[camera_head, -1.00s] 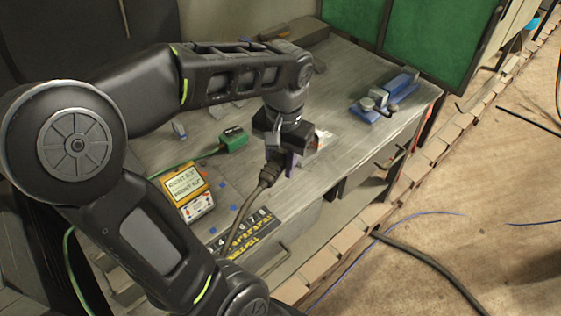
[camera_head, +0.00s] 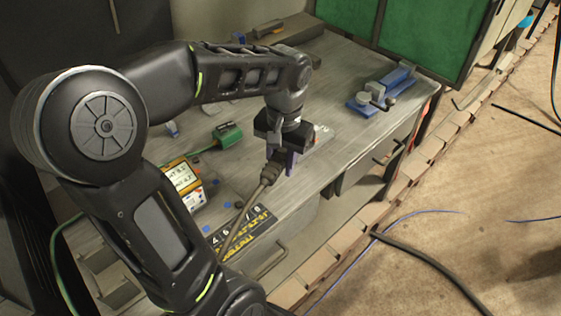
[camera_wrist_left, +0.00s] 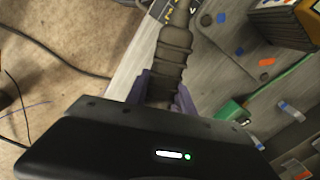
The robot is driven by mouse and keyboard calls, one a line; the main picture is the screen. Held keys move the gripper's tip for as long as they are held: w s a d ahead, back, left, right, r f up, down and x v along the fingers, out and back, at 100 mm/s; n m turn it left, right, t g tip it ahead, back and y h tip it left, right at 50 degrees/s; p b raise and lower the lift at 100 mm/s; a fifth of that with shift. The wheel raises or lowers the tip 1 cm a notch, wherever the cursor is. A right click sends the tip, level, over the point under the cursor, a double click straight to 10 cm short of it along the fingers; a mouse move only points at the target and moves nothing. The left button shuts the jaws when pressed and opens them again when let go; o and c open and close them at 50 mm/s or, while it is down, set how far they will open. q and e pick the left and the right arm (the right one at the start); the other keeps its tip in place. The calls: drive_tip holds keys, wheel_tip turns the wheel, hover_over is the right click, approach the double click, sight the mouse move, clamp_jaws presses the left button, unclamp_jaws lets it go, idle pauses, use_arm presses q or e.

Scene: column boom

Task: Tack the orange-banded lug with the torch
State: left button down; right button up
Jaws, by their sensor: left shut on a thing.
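My left gripper (camera_head: 284,160) is over the bench near its front edge, its purple fingers closed around the torch (camera_head: 268,178). In the left wrist view the ribbed torch handle (camera_wrist_left: 174,52) sits between the purple fingers (camera_wrist_left: 160,92) and points away toward the top; its tip is hidden. In that view a small pale piece with an orange mark (camera_wrist_left: 296,170) shows at the bottom right, partly cut off; I cannot tell surely whether it is the orange-banded lug. A blue-marked lug (camera_wrist_left: 291,111) stands farther up. My right gripper is not in view.
A green clamp (camera_head: 227,132) with a green cable lies left of the gripper. A blue vise (camera_head: 382,88) stands at the bench's far right. A black-yellow numbered strip (camera_head: 245,233) lies at the front edge.

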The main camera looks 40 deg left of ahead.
use_arm(q)
drive_tip(key=shift+f, duration=0.1)
idle(0.4)
drive_tip(key=shift+w+a+f+b, duration=0.1)
drive_tip(key=shift+w+f+b, duration=0.1)
drive_tip(key=shift+f+b, duration=0.2)
idle(2.3)
drive_tip(key=shift+s+r+p, duration=0.15)
drive_tip(key=shift+r+p, duration=0.65)
drive_tip(key=shift+r, duration=0.1)
drive_tip(key=shift+s+d+r+p, duration=0.15)
drive_tip(key=shift+s+r+p, duration=0.2)
drive_tip(key=shift+r+p, duration=0.65)
drive_tip(key=shift+s+d+r+p, duration=0.15)
drive_tip(key=shift+s+r+p, duration=0.15)
drive_tip(key=shift+r+p, duration=0.65)
drive_tip(key=shift+s+d+r+p, duration=0.15)
drive_tip(key=shift+s+r+p, duration=0.3)
drive_tip(key=shift+r, duration=0.95)
drive_tip(key=shift+w, duration=0.1)
